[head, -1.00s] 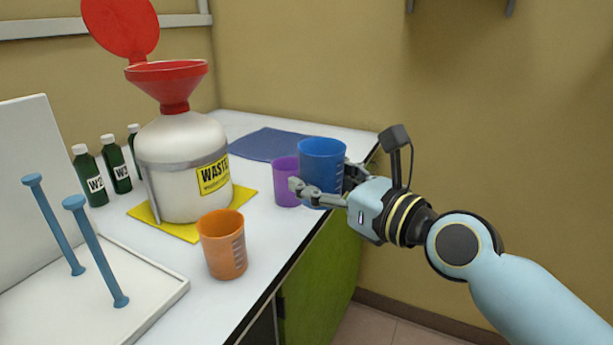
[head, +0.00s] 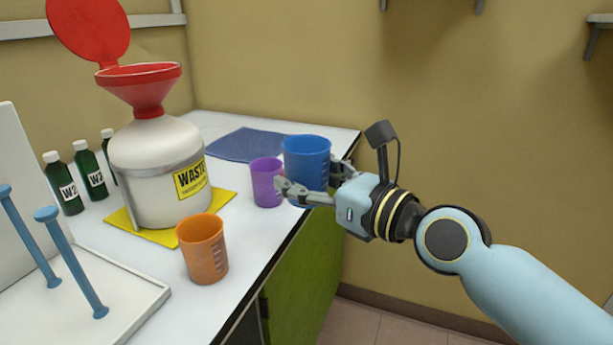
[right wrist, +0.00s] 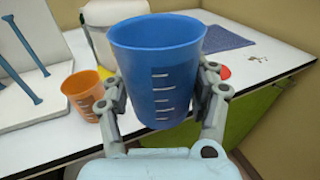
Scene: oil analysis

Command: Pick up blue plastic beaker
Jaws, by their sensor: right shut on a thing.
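The blue plastic beaker (head: 306,160) is upright at the right edge of the counter in the head view. It fills the middle of the right wrist view (right wrist: 160,75), with white measuring marks on its side. My right gripper (head: 308,190) has its fingers on both sides of the beaker and is shut on it. The fingers also show in the right wrist view (right wrist: 163,105). Whether the beaker's base touches the counter is hard to tell. My left gripper is not in view.
A purple beaker (head: 266,184) stands just left of the blue one. An orange beaker (head: 203,250) is nearer on the counter (head: 255,225). A white waste container (head: 150,170) with a red funnel (head: 143,86) stands on a yellow mat (head: 222,197). A blue mat (head: 250,145) lies behind.

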